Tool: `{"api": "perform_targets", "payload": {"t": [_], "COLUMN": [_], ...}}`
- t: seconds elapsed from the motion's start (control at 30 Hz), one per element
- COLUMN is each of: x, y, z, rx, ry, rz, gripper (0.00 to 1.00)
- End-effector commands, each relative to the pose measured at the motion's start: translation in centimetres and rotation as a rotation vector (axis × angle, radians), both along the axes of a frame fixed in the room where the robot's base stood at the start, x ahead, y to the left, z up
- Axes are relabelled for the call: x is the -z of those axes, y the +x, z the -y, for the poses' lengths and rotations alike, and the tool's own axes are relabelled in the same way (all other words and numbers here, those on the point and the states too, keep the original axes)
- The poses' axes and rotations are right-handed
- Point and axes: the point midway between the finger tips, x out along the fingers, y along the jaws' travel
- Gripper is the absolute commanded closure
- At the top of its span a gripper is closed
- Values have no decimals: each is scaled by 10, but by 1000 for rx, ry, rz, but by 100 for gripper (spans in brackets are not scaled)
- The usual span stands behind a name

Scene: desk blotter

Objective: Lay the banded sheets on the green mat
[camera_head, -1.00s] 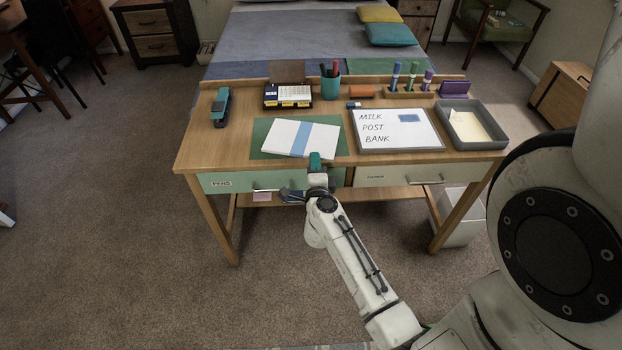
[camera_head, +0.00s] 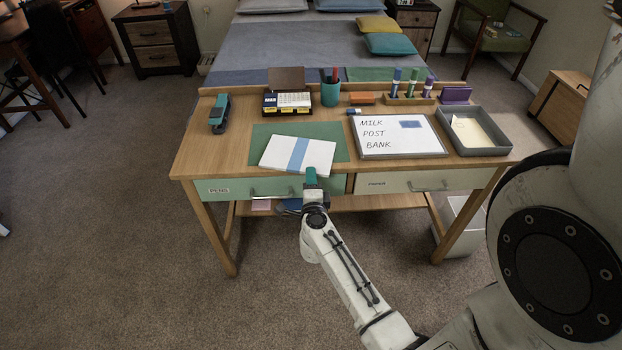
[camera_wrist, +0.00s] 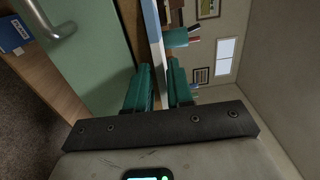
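The banded sheets (camera_head: 277,150), a flat white stack with a blue band across the middle, are over the front part of the green mat (camera_head: 262,133). Their near edge reaches the desk's front edge. I cannot tell whether they touch the mat or are slightly raised. My gripper (camera_head: 311,175) is at their near edge, with teal fingertips. The back part of the mat is bare.
A whiteboard (camera_head: 420,143) and a grey tray (camera_head: 490,150) are at the right. A stapler (camera_head: 220,113) is at the left; a calendar (camera_head: 288,102) and pen cup (camera_head: 330,94) stand behind the mat. The drawer handle (camera_wrist: 55,22) is close below my gripper.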

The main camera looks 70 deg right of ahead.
Motion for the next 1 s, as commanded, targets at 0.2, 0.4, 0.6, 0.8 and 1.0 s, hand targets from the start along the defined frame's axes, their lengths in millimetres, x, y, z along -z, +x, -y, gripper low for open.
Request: {"api": "perform_targets", "payload": {"t": [0.2,0.4,0.6,0.8,1.0], "x": [0,-2,-1,0,0], "y": [0,0,-8,-24,-38], "z": [0,0,-21,-59,-92], "rx": [0,1,-2,-2,-2], "ry": [0,0,3,3,1], "rz": [0,0,-1,-2,-2], "gripper": [64,64,64,64,64]}}
